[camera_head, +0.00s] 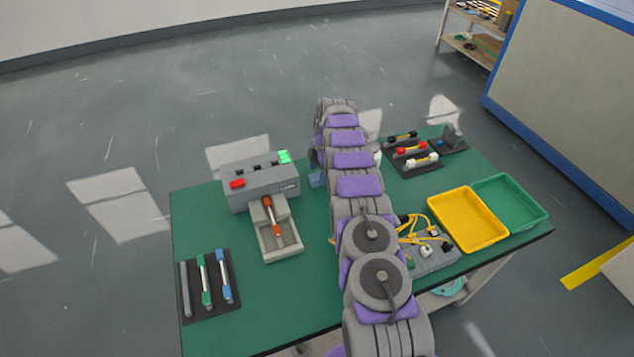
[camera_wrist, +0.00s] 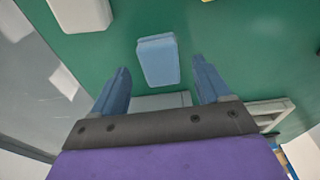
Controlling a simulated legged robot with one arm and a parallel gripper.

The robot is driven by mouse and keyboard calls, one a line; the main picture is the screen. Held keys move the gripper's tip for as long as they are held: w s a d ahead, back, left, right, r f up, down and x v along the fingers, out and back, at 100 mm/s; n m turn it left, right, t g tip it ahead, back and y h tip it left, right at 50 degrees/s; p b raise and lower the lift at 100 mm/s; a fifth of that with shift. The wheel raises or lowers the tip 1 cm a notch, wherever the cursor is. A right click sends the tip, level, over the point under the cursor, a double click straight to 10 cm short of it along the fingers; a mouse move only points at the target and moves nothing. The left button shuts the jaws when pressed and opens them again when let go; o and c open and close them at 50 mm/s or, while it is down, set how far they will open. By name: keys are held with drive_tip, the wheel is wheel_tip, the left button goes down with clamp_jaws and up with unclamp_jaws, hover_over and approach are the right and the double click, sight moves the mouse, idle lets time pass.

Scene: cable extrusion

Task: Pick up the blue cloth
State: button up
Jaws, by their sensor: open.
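The blue cloth (camera_wrist: 158,60) is a small, pale blue folded block on the green table. In the wrist view it lies ahead of and between the two blue fingers of my gripper (camera_wrist: 161,66), with clear space on both sides. The fingers are apart and hold nothing. My gripper's fingers are hidden in the head view.
A grey machine (camera_head: 262,188) with green lights stands left of the cloth. Before it, a grey holder (camera_head: 282,247) bears an orange-handled tool. A yellow tray (camera_head: 468,220) and a green tray (camera_head: 511,198) sit right. A cable box (camera_head: 432,262) is beside my arm.

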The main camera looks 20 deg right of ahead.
wheel_tip(320, 180, down, 2)
drive_tip(key=shift+a+f, duration=0.1)
drive_tip(key=shift+c, duration=0.3)
drive_tip(key=c, duration=1.1)
